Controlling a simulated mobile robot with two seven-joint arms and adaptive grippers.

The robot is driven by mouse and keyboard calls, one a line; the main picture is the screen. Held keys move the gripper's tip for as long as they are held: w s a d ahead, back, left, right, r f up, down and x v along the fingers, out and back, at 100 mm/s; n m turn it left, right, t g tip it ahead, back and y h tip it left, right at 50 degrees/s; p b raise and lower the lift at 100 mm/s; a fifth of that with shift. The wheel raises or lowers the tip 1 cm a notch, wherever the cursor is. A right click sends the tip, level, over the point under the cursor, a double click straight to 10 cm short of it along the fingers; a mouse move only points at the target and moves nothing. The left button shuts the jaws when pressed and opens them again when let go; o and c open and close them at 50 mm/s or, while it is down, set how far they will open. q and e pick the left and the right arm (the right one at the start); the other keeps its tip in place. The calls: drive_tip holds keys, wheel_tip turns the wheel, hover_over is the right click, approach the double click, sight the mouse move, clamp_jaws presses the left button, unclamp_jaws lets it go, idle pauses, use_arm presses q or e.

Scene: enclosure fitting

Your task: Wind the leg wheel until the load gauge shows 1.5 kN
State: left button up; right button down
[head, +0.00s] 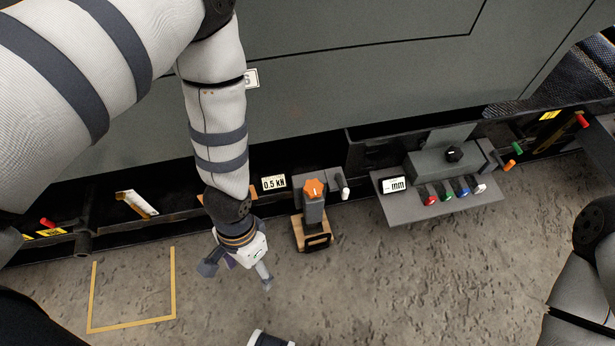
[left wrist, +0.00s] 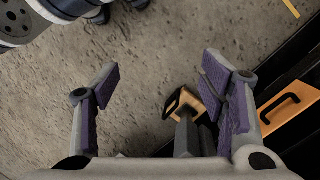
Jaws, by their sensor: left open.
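The orange leg wheel (head: 314,188) sits on top of a grey leg (head: 314,212) that stands on a wooden block (head: 311,237). The load gauge (head: 273,182) behind it to the left reads 0.5 kN. My left gripper (head: 238,276) is open and empty, left of the leg and nearer the front, apart from the wheel. In the left wrist view, the open fingers (left wrist: 160,80) have bare floor between them. The grey leg (left wrist: 186,135) and its wooden block (left wrist: 208,100) show by the right finger, and the wheel cannot be made out there.
A white-tipped lever (head: 344,190) stands right of the wheel. A grey shelf (head: 455,211) with a "mm" display (head: 393,185) and coloured knobs lies further right. A dark enclosure wall (head: 330,85) rises behind. A yellow floor outline (head: 131,325) is at left; the floor in front is mostly clear.

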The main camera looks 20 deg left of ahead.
use_arm(q)
drive_tip(key=w+d+f+m+b, duration=0.2)
drive_tip(key=w+f+b, duration=0.25)
drive_tip(key=w, duration=0.65)
wheel_tip(320, 180, up, 5)
drive_tip(key=m+t+y+b, duration=0.1)
drive_tip(key=m+t+b, duration=0.2)
drive_tip(key=b, duration=0.2)
hover_over(313, 187)
wheel_tip(313, 187, down, 11)
drive_tip(key=b, duration=0.3)
drive_tip(key=shift+w+f+b, duration=0.1)
drive_tip(key=shift+b, duration=0.3)
use_arm(e)
drive_tip(key=s+f+g, duration=0.2)
drive_tip(key=s+f, duration=0.3)
drive_tip(key=f, duration=0.9)
drive_tip(key=shift+s+a, duration=0.15)
drive_tip(key=shift+s, duration=0.05)
use_arm(q)
drive_tip(key=c, duration=1.2)
drive_tip(key=shift+o, duration=0.2)
drive_tip(key=shift+r+m+p, duration=0.2)
drive_tip(key=shift+m+p, duration=0.25)
drive_tip(key=shift+m, duration=0.55)
drive_tip(key=m, duration=0.3)
drive_tip(key=shift+f, duration=0.15)
use_arm(e)
drive_tip(key=shift+w+r, duration=0.15)
drive_tip(key=shift+r, duration=0.25)
